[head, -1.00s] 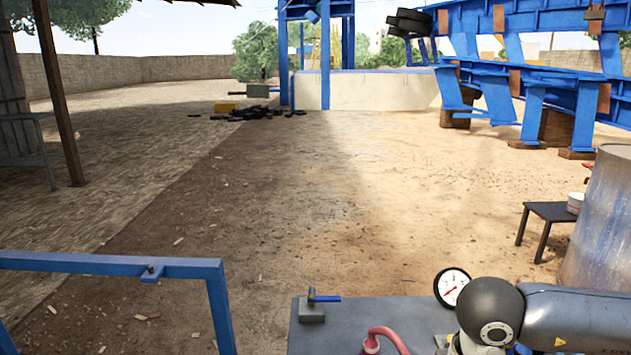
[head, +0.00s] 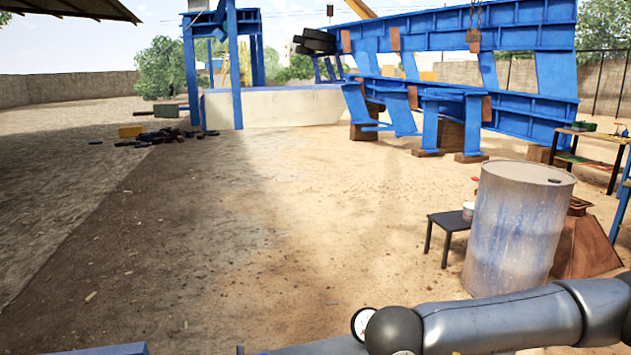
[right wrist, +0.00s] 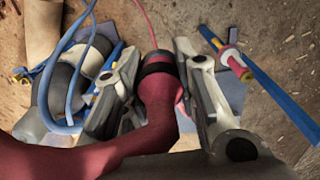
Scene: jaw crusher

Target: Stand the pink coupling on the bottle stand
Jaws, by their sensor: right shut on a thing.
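In the right wrist view my right gripper (right wrist: 158,58) is shut on a dark pink-red curved piece with a black band (right wrist: 166,97), which I take to be the pink coupling. The piece bends from the lower left up between the two fingers. In the head view my right arm reaches in from the right, low in the picture, and its gripper is out of frame. My left gripper is in neither view. I cannot make out the bottle stand in these frames.
A rusty drum (head: 520,230) stands at the right, beside a small dark table (head: 448,222) with a white pot. Blue steel frames (head: 450,65) stand behind. Open sandy ground lies ahead. A blue bar (right wrist: 262,85) crosses the wrist view's right side.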

